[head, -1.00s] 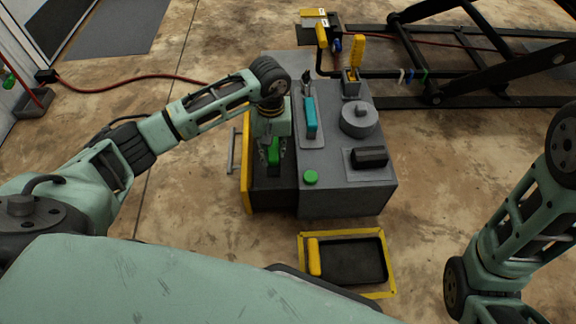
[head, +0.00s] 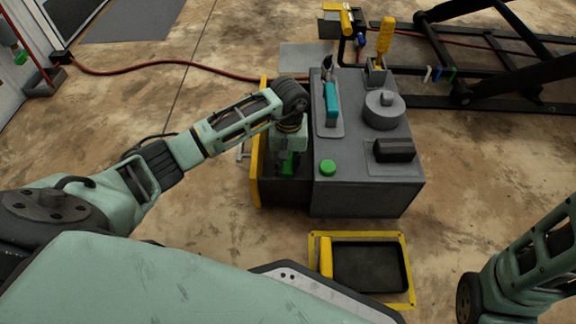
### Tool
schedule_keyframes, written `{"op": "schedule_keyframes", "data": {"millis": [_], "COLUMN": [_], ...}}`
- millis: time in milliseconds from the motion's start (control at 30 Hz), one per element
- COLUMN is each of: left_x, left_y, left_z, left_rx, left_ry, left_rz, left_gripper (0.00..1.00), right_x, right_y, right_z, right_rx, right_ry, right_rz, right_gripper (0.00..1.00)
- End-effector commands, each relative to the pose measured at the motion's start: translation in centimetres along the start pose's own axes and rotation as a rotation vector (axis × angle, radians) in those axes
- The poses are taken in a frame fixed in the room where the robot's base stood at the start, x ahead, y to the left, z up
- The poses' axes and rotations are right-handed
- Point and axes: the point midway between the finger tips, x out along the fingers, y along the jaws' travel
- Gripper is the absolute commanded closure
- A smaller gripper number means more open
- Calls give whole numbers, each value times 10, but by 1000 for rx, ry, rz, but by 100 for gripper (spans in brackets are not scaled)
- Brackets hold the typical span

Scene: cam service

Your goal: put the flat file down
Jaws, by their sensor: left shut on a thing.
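My left gripper (head: 288,158) is shut on the flat file, whose green handle (head: 287,168) shows between the fingers. It is over or inside the open drawer (head: 256,183) with the yellow front, on the left side of the grey cabinet (head: 365,196). The rest of the file is hidden by the gripper and the dark drawer. I cannot tell whether the file touches the drawer floor. My right arm shows at the right edge, but its gripper is out of view.
The cabinet top holds a green button (head: 327,167), a teal-handled tool (head: 331,103), a round grey lidded piece (head: 384,110) and a black block (head: 394,150). A black tray (head: 408,268) with a yellow bar (head: 326,257) lies on the floor in front. A red hose (head: 170,66) crosses the floor behind.

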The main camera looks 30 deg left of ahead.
Motion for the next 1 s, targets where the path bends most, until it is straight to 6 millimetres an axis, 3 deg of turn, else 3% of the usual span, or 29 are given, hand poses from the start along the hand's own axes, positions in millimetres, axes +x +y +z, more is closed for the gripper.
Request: {"op": "schedule_keyframes", "data": {"millis": [333,367,567,867,1000], "left_x": [2,2,2,1,-13], "left_y": [0,0,0,0,0], "left_z": [-1,-1,-1,-1,-2], "left_rx": [0,0,0,0,0], "left_ry": [3,2,2,2,3], "left_rz": [1,1,1,1,1], "left_gripper": [100,75,58,58,58], "right_x": [-2,-2,-1,0,9], "right_y": [-1,-1,0,0,2], "right_z": [-1,-1,-1,0,3], "right_rx": [0,0,0,0,0], "right_ry": [1,1,1,1,0], "right_rz": [-1,-1,-1,-1,-1], "right_gripper": [60,60,60,60,60]}}
